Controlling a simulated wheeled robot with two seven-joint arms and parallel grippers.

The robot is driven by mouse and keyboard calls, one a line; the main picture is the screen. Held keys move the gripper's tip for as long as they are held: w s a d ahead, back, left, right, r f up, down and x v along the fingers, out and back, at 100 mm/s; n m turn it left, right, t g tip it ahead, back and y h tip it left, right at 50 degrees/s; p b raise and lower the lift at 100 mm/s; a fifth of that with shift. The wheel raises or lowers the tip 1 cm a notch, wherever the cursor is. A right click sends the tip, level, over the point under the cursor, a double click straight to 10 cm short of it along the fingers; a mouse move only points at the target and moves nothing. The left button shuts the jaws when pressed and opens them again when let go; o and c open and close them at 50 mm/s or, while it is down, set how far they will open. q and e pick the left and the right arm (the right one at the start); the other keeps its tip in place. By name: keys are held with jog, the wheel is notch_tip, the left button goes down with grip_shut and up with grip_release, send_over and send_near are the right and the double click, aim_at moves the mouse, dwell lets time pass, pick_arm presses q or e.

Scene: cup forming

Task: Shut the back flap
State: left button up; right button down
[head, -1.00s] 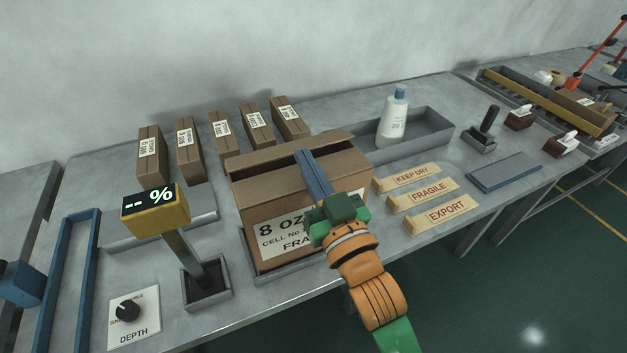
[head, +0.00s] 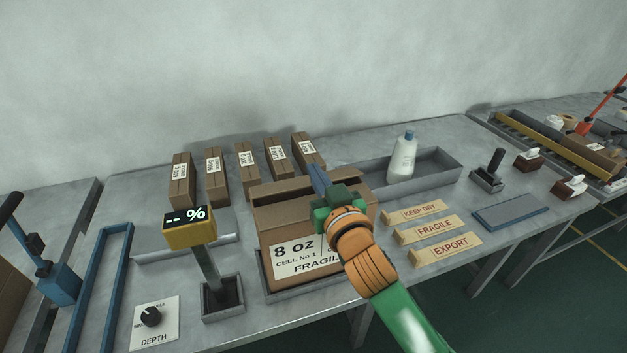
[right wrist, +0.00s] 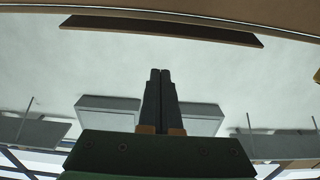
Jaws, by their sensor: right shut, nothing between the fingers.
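The brown carton (head: 274,222) stands in a grey tray on the bench, its front label reading "8 OZ". The back flap (head: 280,188) shows as a brown panel along the carton's rear edge; its exact angle is hard to tell. My right gripper (head: 318,178) is shut and empty, its blue-grey fingers pointing toward the back over the carton top. My gripper and wrist hide the right part of the top. In the right wrist view the shut fingers (right wrist: 160,95) are centred, and a brown cardboard strip (right wrist: 160,28) lies beyond them, apart. My left gripper is out of view.
Several small cartons (head: 213,178) stand behind. A yellow gauge (head: 189,232) on a post is left of the carton. A white bottle (head: 402,157) stands in a grey tray at the right. Label blocks (head: 433,230) lie on the bench to the right.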

aim_at(310, 185)
jog(key=shift+x, duration=1)
jog(key=shift+w+a+r, duration=0.15)
jog(key=shift+w+a, duration=0.05)
jog(key=shift+w, duration=0.1)
jog(key=f, duration=0.1)
jog(key=s+f, duration=0.1)
jog(key=f, duration=0.1)
jog(key=shift+s+d+f+p, duration=0.1)
jog(key=shift+s+d+p, duration=0.15)
jog(key=shift+s+p, duration=0.05)
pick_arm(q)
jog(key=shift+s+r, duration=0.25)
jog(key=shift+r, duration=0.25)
pick_arm(e)
jog(key=shift+f, duration=0.25)
jog(key=shift+s+d+f+b, duration=0.15)
jog(key=shift+f+b, duration=0.15)
jog(key=shift+f, duration=0.2)
jog(key=shift+s+a+f+b, duration=0.15)
jog(key=shift+f+b, duration=0.1)
jog(key=shift+f, duration=0.2)
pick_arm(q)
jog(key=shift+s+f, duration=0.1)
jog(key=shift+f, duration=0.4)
pick_arm(e)
jog(key=shift+d, duration=0.1)
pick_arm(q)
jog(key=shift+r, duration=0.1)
pick_arm(e)
jog(key=shift+r, duration=0.15)
